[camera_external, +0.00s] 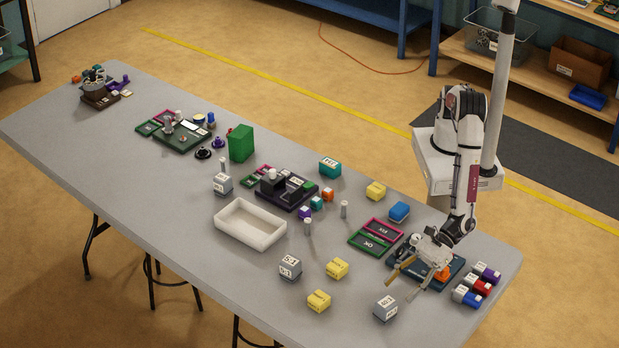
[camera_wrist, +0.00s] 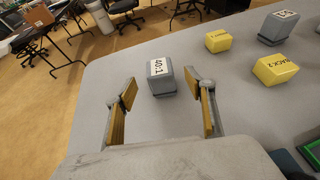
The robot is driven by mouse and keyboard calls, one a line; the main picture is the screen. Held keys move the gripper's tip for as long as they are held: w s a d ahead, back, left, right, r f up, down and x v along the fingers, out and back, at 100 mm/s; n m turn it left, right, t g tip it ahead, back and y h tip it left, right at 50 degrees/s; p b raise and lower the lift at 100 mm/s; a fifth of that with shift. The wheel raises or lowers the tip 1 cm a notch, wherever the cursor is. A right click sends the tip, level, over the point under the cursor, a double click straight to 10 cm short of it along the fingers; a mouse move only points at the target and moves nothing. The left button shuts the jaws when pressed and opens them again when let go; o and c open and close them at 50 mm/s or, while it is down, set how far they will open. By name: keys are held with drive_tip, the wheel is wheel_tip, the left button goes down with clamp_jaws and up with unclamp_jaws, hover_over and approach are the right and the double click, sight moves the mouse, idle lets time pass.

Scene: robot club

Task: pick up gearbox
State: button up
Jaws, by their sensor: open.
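A grey gearbox block (camera_external: 385,308) with a white top label stands upright near the table's front edge. In the wrist view the grey block (camera_wrist: 161,78), labelled 40:1, appears just beyond and between my fingertips. My gripper (camera_external: 400,289) is open and empty, low over the right end of the table, with its fingers pointing toward that block. A second grey labelled block (camera_external: 290,267) stands farther left and also shows at the wrist view's upper right (camera_wrist: 278,27). A third grey labelled block (camera_external: 222,184) stands beyond the white tray. The task does not say which gearbox.
Yellow blocks (camera_external: 337,268) (camera_external: 319,301) stand left of the nearest grey block. A white tray (camera_external: 250,223) sits mid-table. A dark blue board (camera_external: 400,265) lies below my wrist, with several coloured blocks (camera_external: 476,284) to its right. Bare tabletop surrounds the nearest grey block.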

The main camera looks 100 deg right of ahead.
sight(387, 301)
drive_tip(key=shift+x, duration=0.75)
drive_tip(key=shift+w, duration=0.15)
drive_tip(key=shift+x, duration=2.5)
drive_tip(key=shift+a+r, duration=0.1)
drive_tip(key=shift+r, duration=0.1)
drive_tip(key=c, duration=1.4)
